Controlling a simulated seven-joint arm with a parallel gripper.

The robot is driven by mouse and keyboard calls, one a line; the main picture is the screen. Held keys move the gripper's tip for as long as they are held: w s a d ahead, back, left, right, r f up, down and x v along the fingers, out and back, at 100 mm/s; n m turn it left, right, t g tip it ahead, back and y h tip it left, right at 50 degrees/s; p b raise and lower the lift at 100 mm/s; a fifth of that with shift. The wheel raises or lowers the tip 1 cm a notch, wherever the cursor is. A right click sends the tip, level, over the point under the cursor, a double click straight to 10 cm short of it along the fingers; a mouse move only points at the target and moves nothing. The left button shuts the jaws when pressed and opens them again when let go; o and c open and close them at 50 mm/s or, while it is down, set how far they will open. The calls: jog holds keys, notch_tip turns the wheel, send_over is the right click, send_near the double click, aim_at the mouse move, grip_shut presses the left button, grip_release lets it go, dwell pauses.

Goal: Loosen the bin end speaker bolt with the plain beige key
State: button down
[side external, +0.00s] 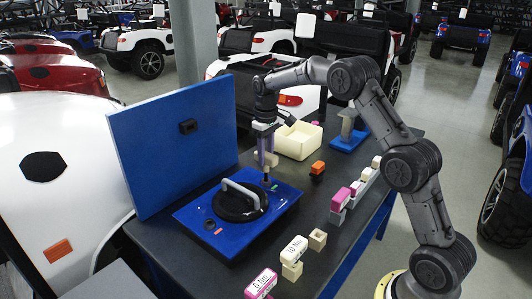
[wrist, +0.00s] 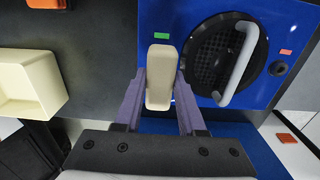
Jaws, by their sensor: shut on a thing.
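My gripper (side external: 266,152) has its purple fingers shut on the plain beige key (wrist: 160,78), just above the bin end of the blue panel (side external: 190,213). The key's dark shank (side external: 266,174) points down to the panel near the green mark (side external: 274,187). The bin end bolt is hidden under the key, and I cannot tell whether the shank is seated on it. The round black speaker (wrist: 213,55) has a pale handle (wrist: 238,65) across it. A black bolt (wrist: 278,68) sits beside a red mark (wrist: 286,52) at the panel's other end.
A cream bin (side external: 308,145) stands behind the panel. A blue upright board (side external: 165,150) rises at the left. Labelled blocks, one marked 10 Nm (side external: 294,249) and one pink, marked 6 Nm (side external: 261,284), stand along the right, with an orange block (side external: 318,168) nearer the bin.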

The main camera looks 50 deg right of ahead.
jog(key=shift+f, duration=0.1)
dwell(0.6)
jog(key=n, duration=0.5)
jog(key=shift+f, duration=0.1)
jog(key=shift+n, duration=0.7)
jog(key=n, duration=0.3)
jog(key=shift+n, duration=0.3)
jog(key=shift+f+n, duration=0.1)
jog(key=shift+n, duration=1.4)
jog(key=shift+m, duration=0.3)
